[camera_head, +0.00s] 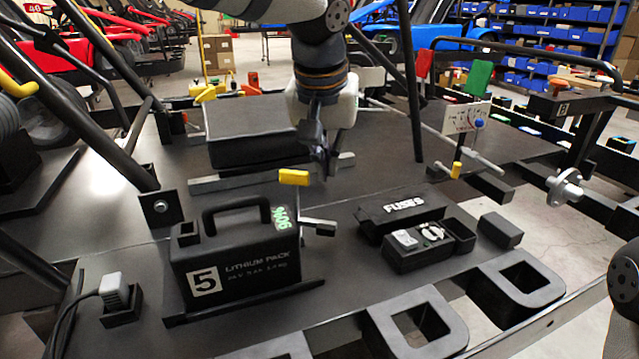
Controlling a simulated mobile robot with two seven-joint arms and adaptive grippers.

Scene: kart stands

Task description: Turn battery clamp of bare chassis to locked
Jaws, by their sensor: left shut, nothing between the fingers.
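The battery pack (240,255), a black box with a handle and the label "5 Lithium Pack", stands upright on the bare chassis (150,335). The battery clamp's yellow grip (293,177) shows just behind the battery's top right, pointing sideways. A grey metal piece (319,226) juts out at the battery's right side, below the grip. The joint between them is partly hidden. My left gripper (327,172) comes down from the top and is shut and empty. Its fingertips are just right of the yellow grip; I cannot tell whether they touch it. My right gripper is not in view.
An open fuse box (415,250) with its "FUSES" lid stands right of the battery. A cable plug (113,292) sits in a holder at left. A black seat (255,130) lies behind. Dark frame tubes rise at left and right of my arm. A small black block (500,230) is at right.

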